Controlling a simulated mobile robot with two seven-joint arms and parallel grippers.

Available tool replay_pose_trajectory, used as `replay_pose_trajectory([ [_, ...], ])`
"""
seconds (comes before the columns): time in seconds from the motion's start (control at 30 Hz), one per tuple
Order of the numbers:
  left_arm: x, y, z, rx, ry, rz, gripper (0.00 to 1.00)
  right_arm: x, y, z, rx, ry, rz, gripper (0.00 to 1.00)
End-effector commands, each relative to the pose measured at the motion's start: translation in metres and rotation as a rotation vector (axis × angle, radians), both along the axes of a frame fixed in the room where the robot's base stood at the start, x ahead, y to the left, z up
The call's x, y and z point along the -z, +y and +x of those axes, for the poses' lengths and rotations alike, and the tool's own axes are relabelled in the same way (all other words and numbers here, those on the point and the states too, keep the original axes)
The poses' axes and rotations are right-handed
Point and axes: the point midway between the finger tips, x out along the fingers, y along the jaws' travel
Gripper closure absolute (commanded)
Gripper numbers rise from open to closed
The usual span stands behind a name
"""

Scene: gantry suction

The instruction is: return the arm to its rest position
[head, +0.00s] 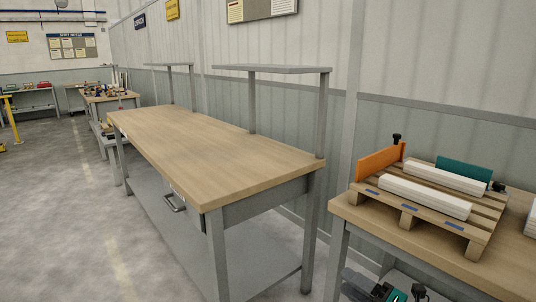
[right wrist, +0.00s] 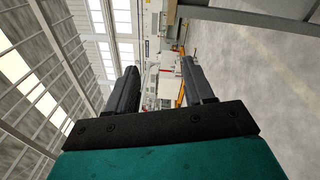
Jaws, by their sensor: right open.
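My right gripper (right wrist: 158,80) shows in the right wrist view as two dark fingers standing apart on a black mount over a teal body. The space between the fingers holds nothing. In the head view, teal and black parts that look like my right gripper (head: 388,292) show at the bottom edge, below the pallet table. They are partly cut off by the frame and the fingertips are hard to make out there. My left gripper is in neither view.
A long wooden workbench (head: 200,145) with a bare top and a raised grey shelf stands in the middle. At right, a table (head: 350,212) carries a slatted pallet (head: 408,208) with white bars (head: 425,197), an orange board (head: 380,162) and a teal board (head: 463,171).

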Motion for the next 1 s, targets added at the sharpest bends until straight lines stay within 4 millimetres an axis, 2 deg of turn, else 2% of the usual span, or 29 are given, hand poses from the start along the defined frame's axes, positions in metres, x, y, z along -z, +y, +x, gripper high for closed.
replay_pose_trajectory([
  [0.03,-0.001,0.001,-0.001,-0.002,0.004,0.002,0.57,0.012,0.010,-0.017,0.061,0.108,0.130,0.48],
  [0.13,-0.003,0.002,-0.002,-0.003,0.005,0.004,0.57,0.033,0.016,-0.045,0.196,0.326,0.383,0.48],
  [0.27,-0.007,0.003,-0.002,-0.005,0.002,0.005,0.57,0.065,0.016,-0.091,0.388,0.625,0.708,0.48],
  [0.4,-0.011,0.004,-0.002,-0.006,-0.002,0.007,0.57,0.097,0.014,-0.149,0.599,0.925,1.026,0.48],
  [0.5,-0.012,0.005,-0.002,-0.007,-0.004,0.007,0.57,0.112,0.013,-0.187,0.726,1.090,1.201,0.48],
  [0.6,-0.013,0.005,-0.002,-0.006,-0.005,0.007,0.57,0.121,0.014,-0.215,0.817,1.199,1.317,0.48],
  [0.73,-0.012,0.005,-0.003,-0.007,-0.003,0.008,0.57,0.126,0.014,-0.231,0.874,1.264,1.385,0.48],
  [1.0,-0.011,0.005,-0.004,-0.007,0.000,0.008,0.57,0.127,0.015,-0.233,0.880,1.272,1.392,0.48],
])
